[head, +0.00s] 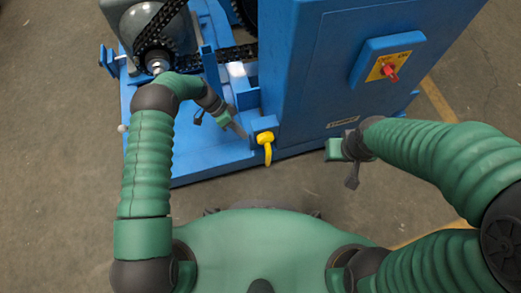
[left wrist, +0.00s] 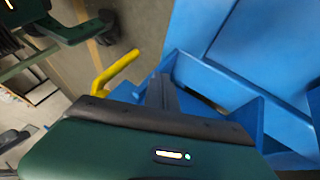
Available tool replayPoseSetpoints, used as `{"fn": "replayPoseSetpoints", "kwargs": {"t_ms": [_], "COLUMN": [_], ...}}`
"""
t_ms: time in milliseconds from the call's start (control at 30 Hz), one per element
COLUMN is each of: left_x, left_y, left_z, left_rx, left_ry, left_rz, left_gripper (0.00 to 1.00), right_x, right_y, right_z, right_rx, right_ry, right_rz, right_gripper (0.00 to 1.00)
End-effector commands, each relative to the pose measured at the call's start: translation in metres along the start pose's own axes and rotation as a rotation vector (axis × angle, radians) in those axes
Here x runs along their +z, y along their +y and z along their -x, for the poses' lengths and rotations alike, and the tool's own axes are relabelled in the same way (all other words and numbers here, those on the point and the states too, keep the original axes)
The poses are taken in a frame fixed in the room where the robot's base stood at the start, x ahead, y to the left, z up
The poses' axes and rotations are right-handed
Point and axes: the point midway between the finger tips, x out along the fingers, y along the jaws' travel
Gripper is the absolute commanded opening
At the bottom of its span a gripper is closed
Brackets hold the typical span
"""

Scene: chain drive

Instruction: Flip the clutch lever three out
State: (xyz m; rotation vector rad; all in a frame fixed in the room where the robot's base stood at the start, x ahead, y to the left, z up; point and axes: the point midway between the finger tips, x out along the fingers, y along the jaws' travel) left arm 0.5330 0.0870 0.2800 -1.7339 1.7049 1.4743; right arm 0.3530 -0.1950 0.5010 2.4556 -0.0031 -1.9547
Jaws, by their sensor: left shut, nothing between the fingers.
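The clutch lever is a yellow handle (head: 267,152) on a blue bracket at the front edge of the blue machine base, hanging downward in the head view. In the left wrist view the yellow lever (left wrist: 116,70) shows as a bent bar beside my gripper. My left gripper (head: 241,133) is shut and empty, just left of the lever; whether it touches the lever cannot be told. Its grey finger shows in the left wrist view (left wrist: 163,95). My right gripper (head: 335,150) is to the right of the lever, apart from it, and its jaws cannot be made out.
A tall blue cabinet (head: 300,75) rises right behind the lever, with a red switch (head: 390,74) on a yellow plate. A black chain (head: 225,53) and a grey motor (head: 140,25) sit at the back left. The concrete floor in front is clear.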

Motion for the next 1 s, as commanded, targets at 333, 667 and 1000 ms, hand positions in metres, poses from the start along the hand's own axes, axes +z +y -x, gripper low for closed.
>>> {"fn": "replayPoseSetpoints", "kwargs": {"t_ms": [333, 667, 1000], "left_x": [0.0, 0.003, 0.0], "left_y": [0.0, -0.002, 0.024], "left_z": [-0.005, -0.07, -0.115], "left_rx": [0.003, 0.004, 0.002], "left_ry": [0.0, -0.003, -0.002], "left_rz": [0.001, 0.0, 0.0], "left_gripper": [0.0, 0.0, 0.0], "right_x": [0.001, 0.009, 0.015], "right_y": [0.0, 0.0, 0.0], "right_z": [-0.002, -0.037, -0.064], "right_rx": [0.0, 0.0, 0.0], "right_ry": [0.0, 0.0, 0.0], "right_rz": [-0.001, 0.0, 0.0], "right_gripper": [0.38, 0.38, 0.38]}}
